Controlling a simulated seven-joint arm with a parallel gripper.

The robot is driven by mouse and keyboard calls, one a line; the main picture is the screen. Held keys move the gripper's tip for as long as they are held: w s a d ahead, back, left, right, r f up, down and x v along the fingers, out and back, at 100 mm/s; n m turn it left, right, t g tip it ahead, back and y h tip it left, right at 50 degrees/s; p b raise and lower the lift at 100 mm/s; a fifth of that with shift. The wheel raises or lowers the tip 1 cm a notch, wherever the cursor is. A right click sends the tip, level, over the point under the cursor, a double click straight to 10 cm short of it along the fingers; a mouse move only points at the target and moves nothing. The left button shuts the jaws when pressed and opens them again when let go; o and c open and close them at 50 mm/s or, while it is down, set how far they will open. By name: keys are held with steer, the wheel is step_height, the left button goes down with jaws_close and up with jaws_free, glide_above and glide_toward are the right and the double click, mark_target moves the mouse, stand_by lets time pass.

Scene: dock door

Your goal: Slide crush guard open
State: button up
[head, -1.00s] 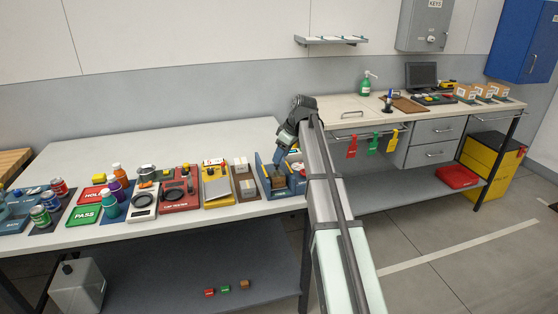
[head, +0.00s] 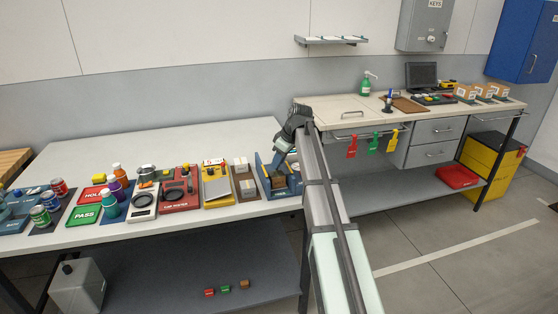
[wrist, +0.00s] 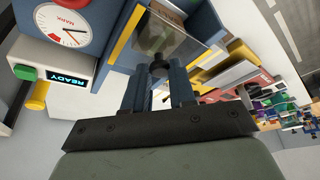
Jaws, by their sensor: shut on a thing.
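The blue marking machine (head: 294,184) stands at the right end of the long white bench. In the wrist view it shows a dial (wrist: 68,25) labelled MARK and a READY display (wrist: 67,77). Its crush guard (wrist: 150,42) is a see-through panel with a yellow strip along one edge and a dark knob (wrist: 159,63). My gripper (wrist: 158,74) is shut on this knob, one blue finger on each side. How far the guard stands open is hard to tell.
Left of the machine are a tray with small boxes (head: 244,180), a yellow-framed station (head: 217,184) and a red cap tester (head: 180,190). A green button (wrist: 25,72) and a yellow one (wrist: 38,95) stick out by the display. The bench behind is clear.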

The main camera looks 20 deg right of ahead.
jaws_close()
steer(key=w, duration=1)
steer(key=shift+w, duration=0.4)
steer(key=shift+r, duration=0.1)
steer(key=shift+o, duration=1.6)
jaws_free()
steer(key=shift+w, duration=0.1)
steer(key=shift+o, duration=1.4)
steer(key=v, duration=1.3)
steer(key=shift+s+r, duration=0.25)
steer(key=shift+r, duration=0.1)
steer(key=shift+d+f, duration=0.1)
